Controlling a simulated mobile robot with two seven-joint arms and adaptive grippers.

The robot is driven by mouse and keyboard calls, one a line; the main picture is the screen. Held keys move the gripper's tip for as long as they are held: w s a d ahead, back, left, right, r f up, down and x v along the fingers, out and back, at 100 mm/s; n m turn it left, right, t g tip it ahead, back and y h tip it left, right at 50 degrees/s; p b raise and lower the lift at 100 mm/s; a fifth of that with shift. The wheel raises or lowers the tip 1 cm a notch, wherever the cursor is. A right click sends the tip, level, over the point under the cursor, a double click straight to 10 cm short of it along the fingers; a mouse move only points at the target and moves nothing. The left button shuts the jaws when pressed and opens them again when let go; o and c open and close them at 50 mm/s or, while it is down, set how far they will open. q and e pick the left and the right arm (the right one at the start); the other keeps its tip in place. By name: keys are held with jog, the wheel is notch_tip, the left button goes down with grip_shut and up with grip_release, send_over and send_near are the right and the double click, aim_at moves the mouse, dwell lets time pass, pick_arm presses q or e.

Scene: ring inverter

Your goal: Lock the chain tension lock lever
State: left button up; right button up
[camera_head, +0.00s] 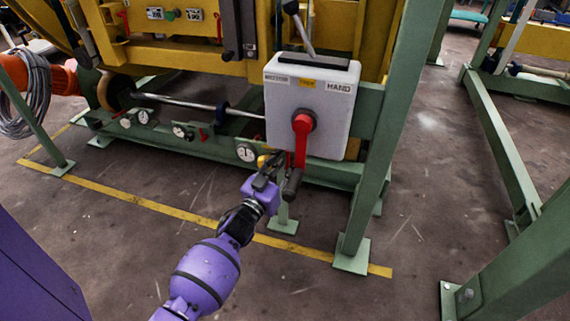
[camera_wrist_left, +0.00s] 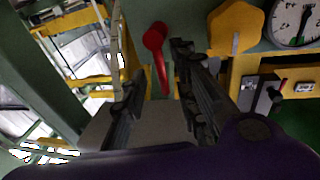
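A red lever (camera_head: 301,145) hangs down from a hub on the front of a pale grey box (camera_head: 280,105), with a dark grip (camera_head: 292,184) at its lower end. My left gripper (camera_head: 274,161) is just left of the lever's lower part, below the box. In the left wrist view a red lever (camera_wrist_left: 156,45) with a rounded head shows beyond and between the two dark fingers of my left gripper (camera_wrist_left: 155,95). The fingers are apart, with nothing seen clamped between them. I cannot tell whether they touch the lever. My right gripper is not in view.
A metal lever (camera_head: 299,32) rises from the box top. A green post (camera_head: 385,130) stands close to the right. Gauges (camera_head: 247,152) line the green lower beam at left. A yellow plate (camera_wrist_left: 237,25) is near the fingers. Open floor lies in front.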

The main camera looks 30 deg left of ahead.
pick_arm(q)
jog(key=s+f, duration=0.1)
jog(key=s, duration=1.1)
jog(key=shift+d, duration=0.45)
jog(key=shift+f, duration=0.15)
